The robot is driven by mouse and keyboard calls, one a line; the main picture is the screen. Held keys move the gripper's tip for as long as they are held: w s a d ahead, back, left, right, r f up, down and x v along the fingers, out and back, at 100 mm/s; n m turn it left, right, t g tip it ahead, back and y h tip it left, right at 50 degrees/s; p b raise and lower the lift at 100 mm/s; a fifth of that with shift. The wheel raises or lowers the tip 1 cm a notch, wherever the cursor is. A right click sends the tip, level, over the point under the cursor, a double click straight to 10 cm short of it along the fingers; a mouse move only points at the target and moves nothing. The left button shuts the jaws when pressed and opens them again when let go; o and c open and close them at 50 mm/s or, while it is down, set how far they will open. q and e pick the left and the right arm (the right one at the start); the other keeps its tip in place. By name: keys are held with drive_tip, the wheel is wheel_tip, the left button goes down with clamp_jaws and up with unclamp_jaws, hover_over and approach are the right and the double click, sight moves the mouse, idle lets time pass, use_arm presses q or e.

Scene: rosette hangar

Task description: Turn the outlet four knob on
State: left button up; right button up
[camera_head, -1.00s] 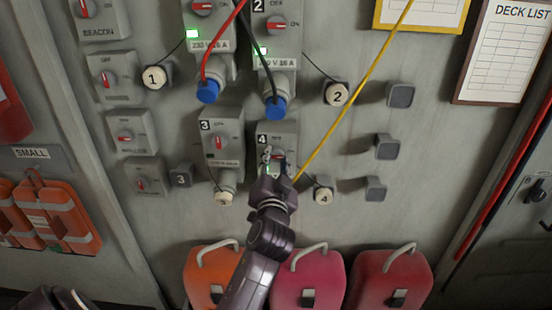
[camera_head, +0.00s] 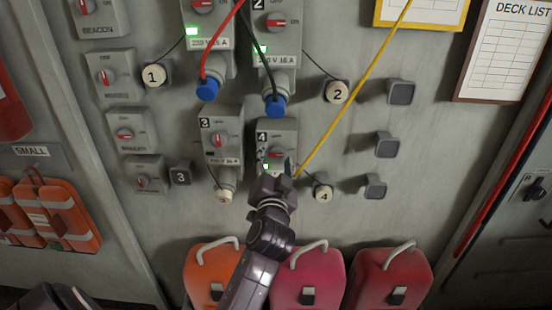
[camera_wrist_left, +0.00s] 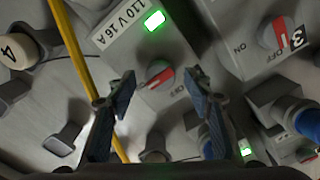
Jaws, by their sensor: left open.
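Outlet four is a grey box (camera_head: 284,131) marked 4, with a red-barred knob (camera_head: 277,158). In the left wrist view the box reads 110 V 16 A, its green lamp (camera_wrist_left: 154,20) is lit, and the knob (camera_wrist_left: 157,74) shows between the fingers. Its bar lies at a clearly different angle from the bar on outlet three's knob (camera_wrist_left: 276,34). My left gripper (camera_head: 277,173) is open just below and in front of the knob; its fingers (camera_wrist_left: 159,84) look apart from it. The gripper hides the lower part of outlet four. My right gripper is out of view.
A yellow cable (camera_head: 350,88) slants down close to the right of the gripper. Outlet three (camera_head: 222,138) is beside on the left. Outlets one and two above hold blue plugs (camera_head: 207,90). Red and orange cans (camera_head: 307,278) stand below.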

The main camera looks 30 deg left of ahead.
use_arm(q)
drive_tip(key=v, duration=0.7)
idle(0.3)
drive_tip(key=d+f+m+g+h+b, duration=0.15)
drive_tip(key=d+f, duration=0.25)
drive_tip(key=f, duration=0.9)
drive_tip(key=d+f+m+g+h+b, duration=0.1)
drive_tip(key=d+f+h+b, duration=0.2)
drive_tip(key=f, duration=1)
drive_tip(key=d+f+m+g+h+b, duration=0.15)
drive_tip(key=d+f, duration=0.25)
drive_tip(key=f, duration=1)
drive_tip(key=s+d+f+g+h+b, duration=0.1)
drive_tip(key=s+d+f+g, duration=0.1)
drive_tip(key=s+f, duration=0.65)
drive_tip(key=s+d+f+g+h+b, duration=0.1)
drive_tip(key=s+f+g+h+b, duration=0.15)
drive_tip(key=f, duration=1.05)
drive_tip(key=s+a+f+g+b, duration=0.1)
drive_tip(key=s+f+g, duration=0.1)
drive_tip(key=s+f, duration=0.5)
drive_tip(key=s+a+f+n+g+b, duration=0.1)
drive_tip(key=s+f, duration=0.6)
drive_tip(key=s, duration=0.9)
drive_tip(key=s+a+f+n+g+b, duration=0.1)
drive_tip(key=s+a+f+g+b, duration=0.1)
drive_tip(key=s+f, duration=0.6)
drive_tip(key=s+g, duration=0.1)
drive_tip(key=s, duration=0.2)
drive_tip(key=shift+s, duration=0.2)
